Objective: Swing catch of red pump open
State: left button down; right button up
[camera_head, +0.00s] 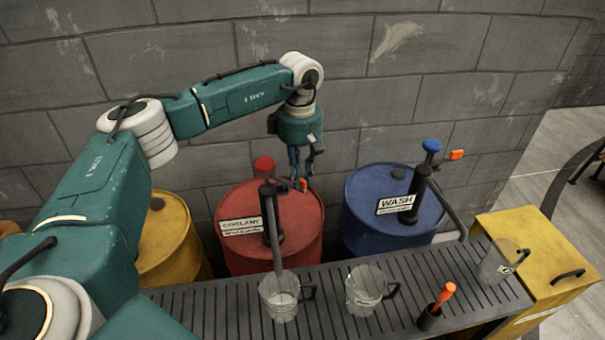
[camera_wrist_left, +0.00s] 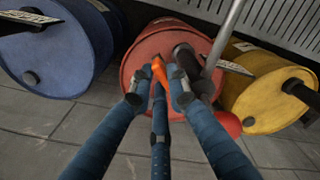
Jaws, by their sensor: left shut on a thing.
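The red pump (camera_head: 269,208) stands on the red drum with the COOLANT label. It has a dark body, a red knob (camera_head: 264,163) on top and a grey spout pointing toward the front. Its small orange catch (camera_head: 301,185) sticks out to the right of the body. My left gripper (camera_head: 302,178) reaches down from above and is shut on this catch. In the left wrist view the orange catch (camera_wrist_left: 160,70) shows between the blue fingers, beside the dark pump body (camera_wrist_left: 187,62). The fingertips partly hide the catch. My right gripper is not in view.
A blue drum (camera_head: 365,225) with a WASH pump (camera_head: 420,190) stands to the right, and a yellow drum (camera_head: 172,245) to the left. A slatted bench (camera_head: 235,315) in front carries clear jugs (camera_head: 278,297) and an orange-handled tool (camera_head: 445,295). A stone wall stands close behind.

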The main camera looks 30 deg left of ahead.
pick_arm(q)
jog(key=shift+s+m, duration=0.35)
jog(key=shift+m, duration=0.55)
jog(key=shift+s+a+r+m+b, duration=0.1)
jog(key=shift+s+m+b, duration=0.15)
jog(key=shift+m, duration=0.45)
jog(key=shift+s+a+f+m+b, duration=0.15)
jog(key=shift+s+m, duration=0.15)
jog(key=shift+m, duration=0.4)
jog(key=shift+s+a+r+m+b, duration=0.1)
jog(key=shift+s+r+m+b, duration=0.15)
jog(key=shift+m, duration=0.45)
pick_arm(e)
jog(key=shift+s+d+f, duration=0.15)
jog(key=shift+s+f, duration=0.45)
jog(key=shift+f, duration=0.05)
pick_arm(q)
jog(key=shift+s, duration=0.1)
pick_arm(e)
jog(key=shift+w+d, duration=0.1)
pick_arm(q)
jog(key=c, duration=1.7)
grip_release()
jog(key=shift+f, duration=0.1)
jog(key=shift+o, duration=0.2)
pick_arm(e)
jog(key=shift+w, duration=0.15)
pick_arm(q)
notch_tip(320, 180, up, 12)
